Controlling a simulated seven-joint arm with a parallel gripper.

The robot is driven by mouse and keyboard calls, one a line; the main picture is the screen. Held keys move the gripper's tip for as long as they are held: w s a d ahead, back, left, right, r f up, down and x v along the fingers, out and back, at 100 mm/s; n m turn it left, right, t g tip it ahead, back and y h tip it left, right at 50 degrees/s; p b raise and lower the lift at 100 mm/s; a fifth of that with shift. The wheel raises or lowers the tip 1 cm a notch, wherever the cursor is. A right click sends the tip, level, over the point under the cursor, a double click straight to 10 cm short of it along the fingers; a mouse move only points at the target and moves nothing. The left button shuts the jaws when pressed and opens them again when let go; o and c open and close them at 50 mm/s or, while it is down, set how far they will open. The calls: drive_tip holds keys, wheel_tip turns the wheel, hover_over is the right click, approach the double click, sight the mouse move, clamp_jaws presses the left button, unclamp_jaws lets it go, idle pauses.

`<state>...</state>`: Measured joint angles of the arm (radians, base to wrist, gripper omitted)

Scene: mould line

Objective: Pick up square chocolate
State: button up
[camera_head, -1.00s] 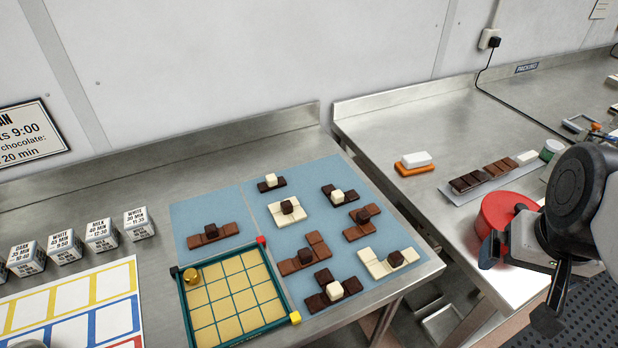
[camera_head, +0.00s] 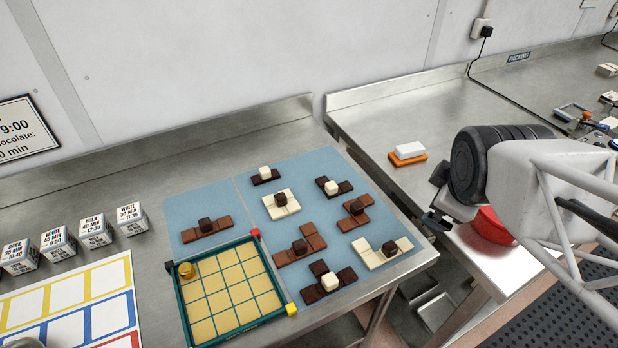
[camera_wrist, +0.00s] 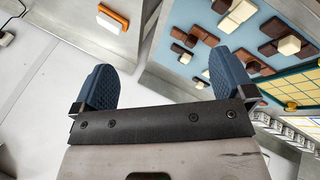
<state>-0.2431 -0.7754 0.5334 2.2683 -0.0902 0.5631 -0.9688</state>
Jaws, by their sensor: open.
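The square chocolate is a cream two-by-two piece (camera_head: 290,209) with a dark brown cube on top. It lies on the blue mat (camera_head: 232,195) among several other pieces. In the wrist view a cream piece (camera_wrist: 236,18) shows at the top, but I cannot tell for sure that it is the square one. My gripper (camera_head: 434,199) is open and empty, well to the right of the mat, near the gap between the tables. Its two blue pads stand wide apart in the wrist view (camera_wrist: 160,72).
A green-framed grid tray (camera_head: 247,318) stands at the mat's front left. Other dark, milk and cream pieces surround the square one. A white block on an orange base (camera_head: 408,154) lies on the right table.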

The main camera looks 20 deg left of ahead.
drive_tip(key=w+a+f+n+t+y, duration=0.2)
drive_tip(key=w+a+n, duration=0.2)
drive_tip(key=a+n, duration=0.5)
drive_tip(key=n+t+y, duration=0.1)
drive_tip(key=n+y, duration=0.6)
drive_tip(key=n, duration=1.4)
hover_over(282, 198)
drive_tip(key=s+d, duration=0.2)
wheel_tip(282, 198, down, 8)
drive_tip(key=shift+f, duration=0.2)
drive_tip(key=shift+f, duration=0.1)
drive_tip(key=shift+f, duration=3.45)
drive_tip(key=shift+h, duration=0.3)
drive_tip(key=shift+x, duration=2.45)
